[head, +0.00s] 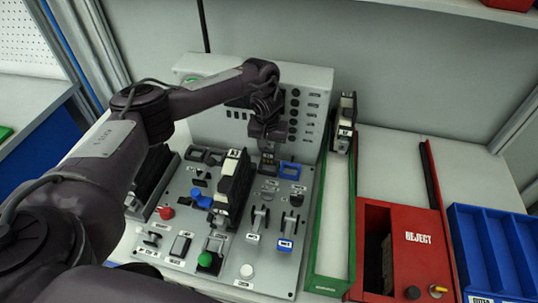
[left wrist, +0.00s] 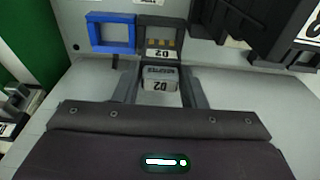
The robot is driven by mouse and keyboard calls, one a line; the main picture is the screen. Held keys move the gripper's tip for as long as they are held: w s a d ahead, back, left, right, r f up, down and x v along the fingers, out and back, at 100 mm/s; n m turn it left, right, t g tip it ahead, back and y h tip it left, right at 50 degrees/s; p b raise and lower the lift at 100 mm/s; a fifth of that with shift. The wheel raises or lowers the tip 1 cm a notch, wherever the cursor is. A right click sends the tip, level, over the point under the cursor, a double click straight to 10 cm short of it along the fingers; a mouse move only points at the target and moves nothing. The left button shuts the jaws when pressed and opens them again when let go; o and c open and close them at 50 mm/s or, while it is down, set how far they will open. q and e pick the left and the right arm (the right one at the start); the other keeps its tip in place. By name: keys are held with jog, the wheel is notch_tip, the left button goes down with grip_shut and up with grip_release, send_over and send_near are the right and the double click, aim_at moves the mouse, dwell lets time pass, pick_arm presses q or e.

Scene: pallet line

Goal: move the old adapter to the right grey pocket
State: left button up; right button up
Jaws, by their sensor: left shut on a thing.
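My left gripper (head: 268,150) points down at the back of the sloped panel. It is shut on a small grey block, the adapter (left wrist: 160,80), whose printed label ends in 02. In the left wrist view the gripper's fingers stand on both sides of the block. Two dark grey frames (head: 205,156) lie farther left. I cannot tell whether the adapter touches any frame.
The sloped panel (head: 190,255) carries switches, levers and a tall black-and-cream block (head: 234,185). To the right are a green-edged tray (head: 316,240), a red reject box (head: 422,220) and a blue bin (head: 490,240). The grey upright box (head: 225,125) rises behind.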

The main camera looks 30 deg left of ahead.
aim_at(269, 156)
pick_arm(q)
notch_tip(269, 156, down, 4)
jog(key=shift+f+p, duration=0.1)
jog(key=shift+p, duration=0.2)
jog(key=shift+f, duration=0.4)
jog(key=o, duration=1.1)
jog(key=shift+f, duration=0.1)
